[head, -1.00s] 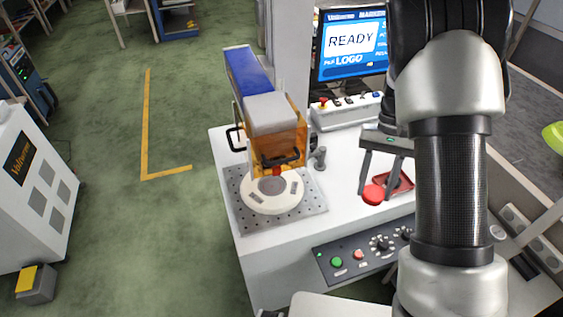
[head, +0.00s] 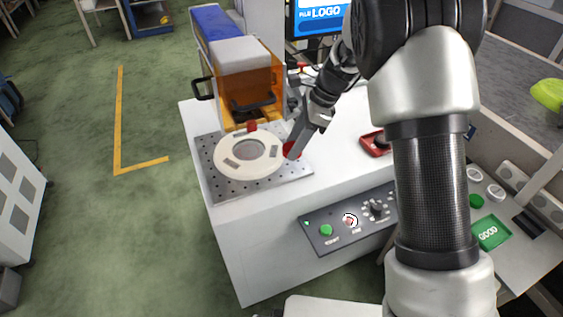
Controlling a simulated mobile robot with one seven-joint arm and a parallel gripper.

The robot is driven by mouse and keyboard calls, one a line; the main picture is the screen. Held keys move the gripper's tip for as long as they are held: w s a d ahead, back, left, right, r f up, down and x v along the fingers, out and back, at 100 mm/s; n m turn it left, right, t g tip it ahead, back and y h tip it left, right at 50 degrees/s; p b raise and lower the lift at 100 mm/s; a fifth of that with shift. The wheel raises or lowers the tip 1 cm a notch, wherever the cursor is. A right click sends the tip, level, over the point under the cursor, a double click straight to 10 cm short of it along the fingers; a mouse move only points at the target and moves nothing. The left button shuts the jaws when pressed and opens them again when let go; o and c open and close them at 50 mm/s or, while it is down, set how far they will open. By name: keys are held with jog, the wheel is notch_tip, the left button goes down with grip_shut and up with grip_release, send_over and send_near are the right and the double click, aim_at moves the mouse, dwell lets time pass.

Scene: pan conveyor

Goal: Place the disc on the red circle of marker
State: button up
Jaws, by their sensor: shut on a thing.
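The marker (head: 240,75) stands on the white table, with a blue and grey head and an orange see-through guard. Under its front lies a round cream plate (head: 224,163) with a grey circle (head: 250,150) at its middle; I cannot make out a red circle there. A small red part (head: 252,126) shows at the plate's back edge. The fingers partly hide the disc. I cannot tell whether the disc touches the plate.
A red tray (head: 375,144) lies on the table to the right. A control panel (head: 350,219) with buttons runs along the table front. The orange guard overhangs the back of the plate. A green tray marked GOOD (head: 490,232) is at the far right.

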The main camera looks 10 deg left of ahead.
notch_tip(320, 180, down, 7)
jog(key=shift+r+b, duration=0.1)
jog(key=shift+b, duration=0.55)
jog(key=shift+f, duration=0.2)
jog(key=o, duration=1.1)
